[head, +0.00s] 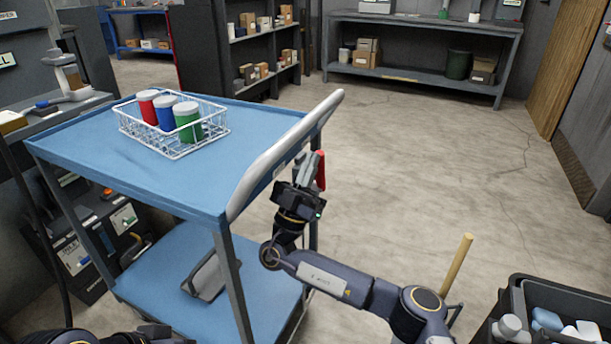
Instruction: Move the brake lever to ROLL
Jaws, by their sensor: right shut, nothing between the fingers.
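The brake lever (321,169) is a red handle at the right end of the blue cart (100,155), just below the pale push bar (290,150). My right gripper (311,165) is shut and empty, its fingers pointing up right beside the lever's left side. I cannot tell whether they touch it. The gripper hides the lever's lower part and mount. A small label shows on the bar's side, too small to read. Part of my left gripper (155,334) shows at the bottom edge, mostly cut off; its fingers are not clear.
A white wire basket (172,151) with red, blue and green jars stands on the cart's top. The lower shelf (245,300) holds a grey object. A dark bin (560,290) with containers stands at lower right, near a wooden handle (457,264). Open floor lies right of the cart.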

